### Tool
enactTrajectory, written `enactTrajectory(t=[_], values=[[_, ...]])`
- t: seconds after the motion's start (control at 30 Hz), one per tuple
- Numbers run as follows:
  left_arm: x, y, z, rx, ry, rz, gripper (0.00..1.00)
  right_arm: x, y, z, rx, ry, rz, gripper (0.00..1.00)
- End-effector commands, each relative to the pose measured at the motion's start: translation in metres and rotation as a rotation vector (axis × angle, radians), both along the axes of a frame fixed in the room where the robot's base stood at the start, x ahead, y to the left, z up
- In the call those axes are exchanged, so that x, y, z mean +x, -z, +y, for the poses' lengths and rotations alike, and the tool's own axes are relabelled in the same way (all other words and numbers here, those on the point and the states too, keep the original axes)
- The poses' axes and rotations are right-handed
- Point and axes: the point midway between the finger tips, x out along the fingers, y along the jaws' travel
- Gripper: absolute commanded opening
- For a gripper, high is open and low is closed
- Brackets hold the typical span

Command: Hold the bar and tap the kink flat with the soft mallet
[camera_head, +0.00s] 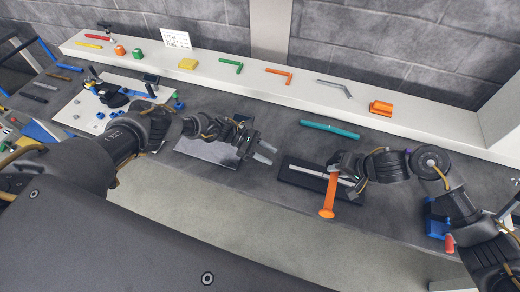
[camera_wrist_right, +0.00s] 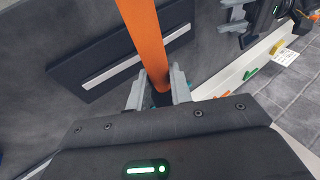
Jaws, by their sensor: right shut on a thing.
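The orange mallet (camera_head: 328,196) is in my right gripper (camera_head: 335,170). In the right wrist view its orange shaft (camera_wrist_right: 145,40) stands between the two fingers (camera_wrist_right: 160,90) and runs up out of the picture. A pale grey bar (camera_head: 307,172) lies on a black pad (camera_head: 292,180); the bar (camera_wrist_right: 108,72) also shows in the right wrist view, partly hidden behind the mallet. I cannot make out a kink. My left gripper (camera_head: 264,152) is open and empty, left of the pad, with its fingers pointing toward it. It shows at the top of the right wrist view (camera_wrist_right: 234,15).
A grey plate (camera_head: 208,150) lies under my left wrist. A teal bar (camera_head: 330,130) lies behind the pad. The white ledge (camera_head: 300,92) carries several coloured pieces and a sign. A white board (camera_head: 88,115) with blue parts is at the left; a blue block (camera_head: 437,226) is at the right.

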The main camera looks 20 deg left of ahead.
Motion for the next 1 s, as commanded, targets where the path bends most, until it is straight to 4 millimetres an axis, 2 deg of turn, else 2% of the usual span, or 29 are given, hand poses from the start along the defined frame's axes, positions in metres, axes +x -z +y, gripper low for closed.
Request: enactTrajectory(t=[0.03,0.2,0.4,0.6,0.87,0.9,1.0], values=[[0.000,0.004,-0.011,-0.001,0.002,0.001,0.40,0.000,-0.001,0.000,0.001,0.000,-0.001,0.03],[0.000,0.016,-0.040,-0.001,0.001,0.001,0.40,0.000,-0.001,0.000,0.001,0.000,-0.001,0.03],[0.000,0.027,-0.064,0.000,0.000,0.000,0.40,0.000,-0.001,0.000,0.001,0.000,-0.001,0.03],[0.000,0.031,-0.074,0.000,-0.001,0.001,0.40,0.000,-0.001,0.000,0.001,0.000,-0.001,0.03],[0.000,0.031,-0.076,0.000,-0.001,0.001,0.40,0.000,-0.001,0.000,0.001,0.000,-0.001,0.03],[0.000,0.031,-0.076,0.000,-0.001,0.001,0.39,0.000,-0.001,0.000,0.001,0.000,-0.001,0.03],[0.000,0.031,-0.076,0.000,-0.001,0.001,0.26,0.000,-0.001,0.000,0.001,0.000,-0.001,0.03]])
